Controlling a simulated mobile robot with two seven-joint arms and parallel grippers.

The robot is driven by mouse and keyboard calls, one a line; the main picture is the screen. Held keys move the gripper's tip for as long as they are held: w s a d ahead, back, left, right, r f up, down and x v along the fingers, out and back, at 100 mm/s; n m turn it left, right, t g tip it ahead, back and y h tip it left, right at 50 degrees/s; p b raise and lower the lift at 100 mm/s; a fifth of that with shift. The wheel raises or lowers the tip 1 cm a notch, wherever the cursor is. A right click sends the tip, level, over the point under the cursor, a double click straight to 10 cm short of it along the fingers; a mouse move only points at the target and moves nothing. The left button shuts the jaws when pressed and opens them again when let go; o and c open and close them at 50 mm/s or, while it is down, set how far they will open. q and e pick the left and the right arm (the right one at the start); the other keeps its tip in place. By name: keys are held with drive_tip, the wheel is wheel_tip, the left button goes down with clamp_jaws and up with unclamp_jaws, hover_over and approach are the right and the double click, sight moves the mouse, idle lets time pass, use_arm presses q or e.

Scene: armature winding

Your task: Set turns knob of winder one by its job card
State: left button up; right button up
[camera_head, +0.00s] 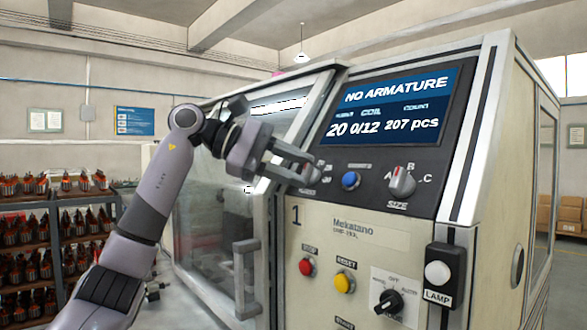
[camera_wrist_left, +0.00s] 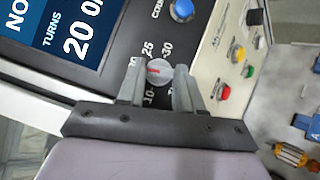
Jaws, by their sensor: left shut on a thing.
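The turns knob (camera_wrist_left: 158,71) is a small grey dial with a red mark, on the dark panel of winder one (camera_head: 345,225). The numbers 25, 30 and 10 show around it; others are hidden by the fingers. My left gripper (camera_head: 310,167) is shut on the knob, with one finger on each side in the left wrist view. In the head view the gripper mostly hides the knob. The display (camera_head: 392,105) reads NO ARMATURE, 20 under turns, 0/12 and 207 pcs. I cannot pick out a readable job card. My right gripper is not in view.
A blue button (camera_head: 350,180) and the size knob (camera_head: 402,181) sit right of the gripper. Below are red (camera_head: 306,266) and yellow (camera_head: 344,282) buttons and a black mode knob (camera_head: 388,302). A door handle (camera_head: 246,277) sticks out below the gripper. Shelves (camera_head: 60,240) stand at left.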

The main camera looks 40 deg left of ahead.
use_arm(q)
drive_tip(key=shift+w+r+m+g, duration=0.15)
drive_tip(key=shift+m+g, duration=0.45)
drive_tip(key=shift+m, duration=0.5)
drive_tip(key=o, duration=1)
drive_tip(key=shift+o, duration=0.2)
drive_tip(key=v, duration=0.7)
drive_tip(key=shift+r, duration=0.1)
